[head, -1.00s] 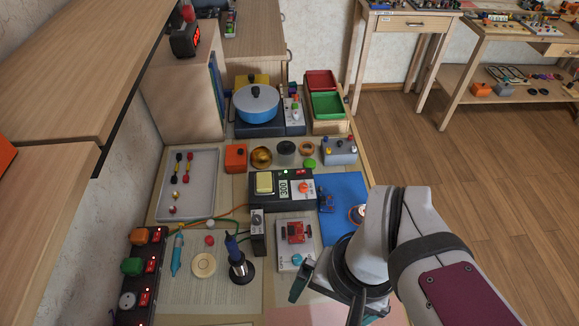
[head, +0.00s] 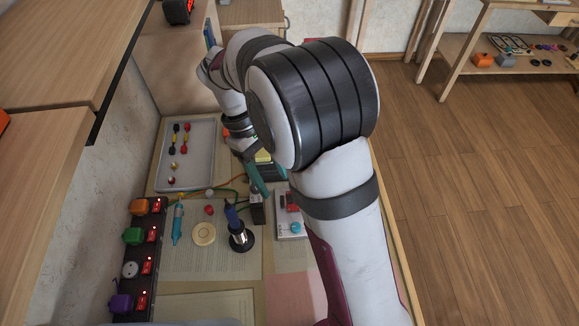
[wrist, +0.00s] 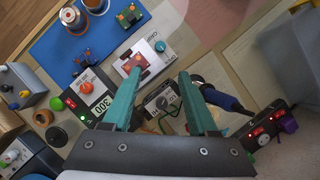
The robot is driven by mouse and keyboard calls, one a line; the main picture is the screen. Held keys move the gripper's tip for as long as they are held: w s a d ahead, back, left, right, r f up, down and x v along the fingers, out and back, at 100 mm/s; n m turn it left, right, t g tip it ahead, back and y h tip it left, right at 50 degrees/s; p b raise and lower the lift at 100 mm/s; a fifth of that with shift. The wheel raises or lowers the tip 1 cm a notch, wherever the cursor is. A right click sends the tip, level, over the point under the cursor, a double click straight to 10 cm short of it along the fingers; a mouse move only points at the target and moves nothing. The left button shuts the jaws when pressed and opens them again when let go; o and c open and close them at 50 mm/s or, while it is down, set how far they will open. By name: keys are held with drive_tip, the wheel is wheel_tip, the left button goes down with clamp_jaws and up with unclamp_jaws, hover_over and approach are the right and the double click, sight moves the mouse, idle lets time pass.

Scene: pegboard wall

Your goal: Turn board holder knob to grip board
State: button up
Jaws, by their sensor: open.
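The board holder (head: 283,228) is a white block on the bench with a red board (head: 292,200) at its far end and a teal knob (head: 295,228) at its near end. In the wrist view, the holder (wrist: 147,49) lies ahead of the fingertips, with the red board (wrist: 136,63) on it and the knob (wrist: 160,46) beyond. My gripper (wrist: 160,76) has two teal fingers spread apart with nothing between them. In the head view, my gripper (head: 258,180) is left of and beyond the holder, and my arm partly hides that area.
A soldering iron in its stand (head: 238,235) is left of the holder. A blue mat (wrist: 75,45) and a switch strip (head: 140,260) are nearby.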

drive_tip(key=x, duration=1.4)
drive_tip(key=shift+s+f, duration=0.1)
clamp_jaws()
